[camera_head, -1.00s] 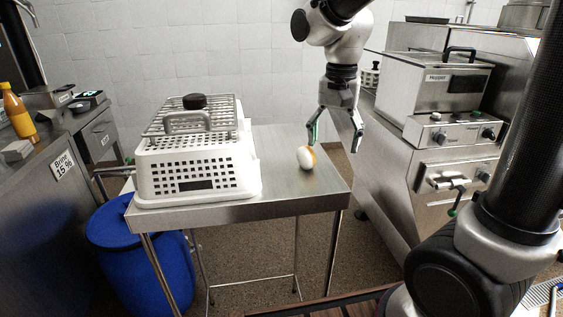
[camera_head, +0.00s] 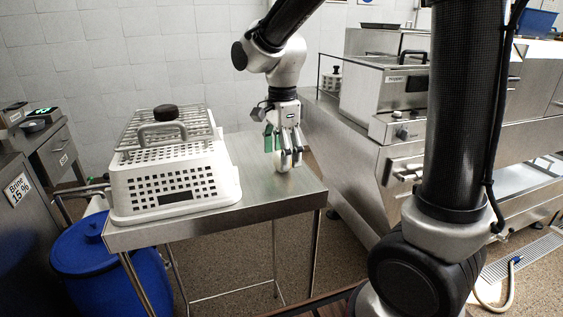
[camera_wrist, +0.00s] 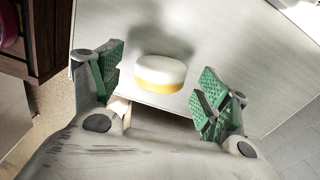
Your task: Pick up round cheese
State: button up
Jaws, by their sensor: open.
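The round cheese (camera_wrist: 160,72), white on top with a yellow lower band, lies on the steel table (camera_wrist: 225,50) close to its edge. In the wrist view it lies between and slightly beyond the green-padded fingers of my gripper (camera_wrist: 158,88), which are spread with a gap on both sides. In the head view my gripper (camera_head: 285,158) points down over the table, and the cheese (camera_head: 282,166) shows as a pale shape partly hidden behind the fingers. Whether the fingers touch it is not clear there.
A white perforated basket (camera_head: 175,185) with a metal rack and black knob stands on the left of the same table (camera_head: 270,205). A blue barrel (camera_head: 110,265) stands below left. A steel machine (camera_head: 375,130) stands right. The table's front right is clear.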

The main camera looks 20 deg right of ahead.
notch_tip(320, 180, down, 2)
jog(key=shift+f, duration=0.25)
jog(key=c, duration=1.2)
jog(key=shift+r, duration=0.15)
